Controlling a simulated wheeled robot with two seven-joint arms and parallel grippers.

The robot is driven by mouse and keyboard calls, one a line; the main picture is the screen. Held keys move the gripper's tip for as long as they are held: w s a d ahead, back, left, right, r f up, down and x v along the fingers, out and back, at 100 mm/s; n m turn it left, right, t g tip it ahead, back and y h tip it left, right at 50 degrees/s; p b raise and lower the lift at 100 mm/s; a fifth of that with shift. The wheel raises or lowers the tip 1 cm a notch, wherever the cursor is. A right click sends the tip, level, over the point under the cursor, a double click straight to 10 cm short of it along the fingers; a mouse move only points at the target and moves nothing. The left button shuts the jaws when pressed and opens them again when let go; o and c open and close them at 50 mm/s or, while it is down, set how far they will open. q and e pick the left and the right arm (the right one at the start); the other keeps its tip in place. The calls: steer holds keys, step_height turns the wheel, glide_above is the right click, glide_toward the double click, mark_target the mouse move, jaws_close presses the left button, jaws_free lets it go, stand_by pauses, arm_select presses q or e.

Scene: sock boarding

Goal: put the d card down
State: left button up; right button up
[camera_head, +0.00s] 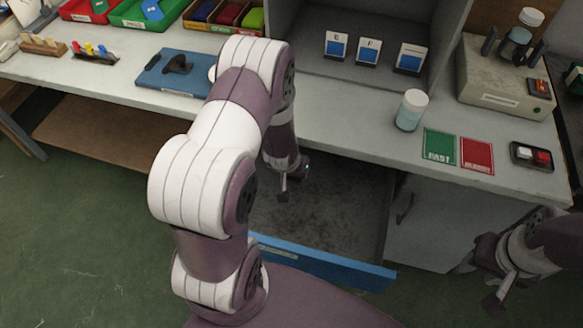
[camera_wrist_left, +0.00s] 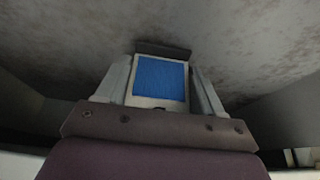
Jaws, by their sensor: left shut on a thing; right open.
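My left gripper (camera_head: 283,190) reaches down over the open drawer (camera_head: 325,215) in the head view. In the left wrist view, its fingers (camera_wrist_left: 160,95) are shut on a white-edged card with a blue square (camera_wrist_left: 160,78) and a dark strip along its far edge. No letter shows on it, so I cannot tell from the picture that it is the d card. The gap between card and drawer floor cannot be judged. My right gripper (camera_head: 492,302) is open and empty at the lower right, away from the table.
Standing cards E (camera_head: 336,46), F (camera_head: 368,51) and a third (camera_head: 411,58) are in the grey booth. The drawer has a blue front edge (camera_head: 320,264).

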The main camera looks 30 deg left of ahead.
arm_select(q)
steer(key=o, duration=1)
steer(key=shift+f, duration=0.1)
steer(key=shift+r, duration=0.35)
steer(key=s+d+r+m+g+p, duration=0.1)
steer(key=s+d+r, duration=0.2)
steer(key=r, duration=0.3)
steer(key=s+d+r+m+g+p, duration=0.1)
steer(key=s+d+r, duration=0.2)
steer(key=r, duration=0.4)
steer(key=s+d+r+m+g+h+p, duration=0.1)
steer(key=s+d+r, duration=0.2)
steer(key=s+r, duration=0.2)
steer(key=shift+s+d+r, duration=0.1)
steer(key=shift+s+r, duration=0.05)
steer(key=shift+r, duration=0.4)
steer(key=shift+s+r, duration=0.15)
steer(key=shift+r, duration=0.35)
